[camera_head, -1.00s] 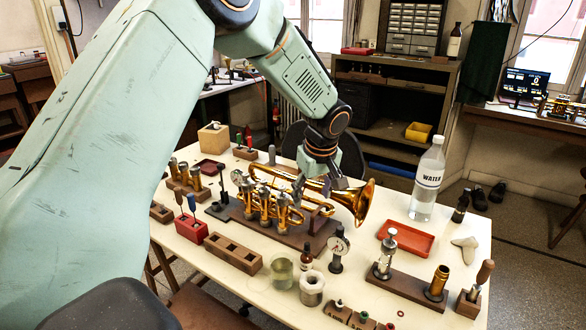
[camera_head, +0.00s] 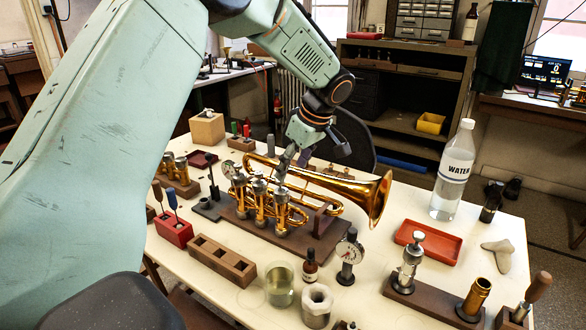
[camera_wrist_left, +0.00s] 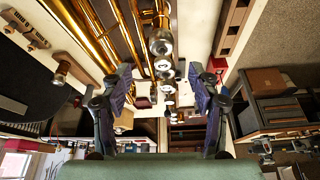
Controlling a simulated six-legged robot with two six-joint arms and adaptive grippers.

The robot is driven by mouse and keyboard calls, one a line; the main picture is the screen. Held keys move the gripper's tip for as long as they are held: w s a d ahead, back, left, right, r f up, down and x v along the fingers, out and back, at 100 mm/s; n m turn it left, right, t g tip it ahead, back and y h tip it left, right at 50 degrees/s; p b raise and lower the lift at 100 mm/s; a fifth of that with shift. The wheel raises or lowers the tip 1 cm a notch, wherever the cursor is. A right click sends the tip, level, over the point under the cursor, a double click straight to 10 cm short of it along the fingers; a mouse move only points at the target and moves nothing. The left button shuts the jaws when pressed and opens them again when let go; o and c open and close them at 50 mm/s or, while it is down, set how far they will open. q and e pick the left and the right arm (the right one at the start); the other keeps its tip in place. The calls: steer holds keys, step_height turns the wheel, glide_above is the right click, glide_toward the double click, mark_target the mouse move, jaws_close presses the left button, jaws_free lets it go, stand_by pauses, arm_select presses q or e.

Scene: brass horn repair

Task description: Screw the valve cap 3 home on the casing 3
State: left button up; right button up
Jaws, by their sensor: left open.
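The brass trumpet (camera_head: 335,183) lies on a dark wooden stand with its bell to the right. Its valve casings stand upright in a row, with silver tops; the right one (camera_head: 281,210) is nearest my left gripper. My left gripper (camera_head: 287,168) is open, just above and behind the right casing. In the left wrist view, my open fingers (camera_wrist_left: 163,88) have nothing gripped between them, and silver valve tops (camera_wrist_left: 161,44) line up ahead, slightly above the middle. My right gripper is not in view.
A dial gauge (camera_head: 350,255), an amber bottle (camera_head: 310,266) and a glass jar (camera_head: 280,284) stand in front of the trumpet. A wooden block with square holes (camera_head: 222,262) is at front left. A red tray (camera_head: 428,243) and a water bottle (camera_head: 453,172) stand right.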

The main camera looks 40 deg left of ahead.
mark_target(282, 185)
arm_select(q)
steer(key=x, duration=0.3)
steer(key=b+x, duration=0.1)
steer(key=x, duration=0.3)
steer(key=shift+s+d, duration=0.1)
steer(key=shift+s, duration=0.1)
steer(key=shift+a+f, duration=0.3)
steer(key=shift+f, duration=0.15)
steer(key=shift+d, duration=0.15)
steer(key=c, duration=0.4)
jaws_close()
steer(key=shift+s+r+m+t, duration=0.1)
steer(key=shift+m+t, duration=0.2)
steer(key=shift+m, duration=0.6)
steer(key=m+t, duration=0.1)
steer(key=m, duration=0.2)
steer(key=shift+h+p, duration=0.3)
steer(key=shift+p, duration=0.05)
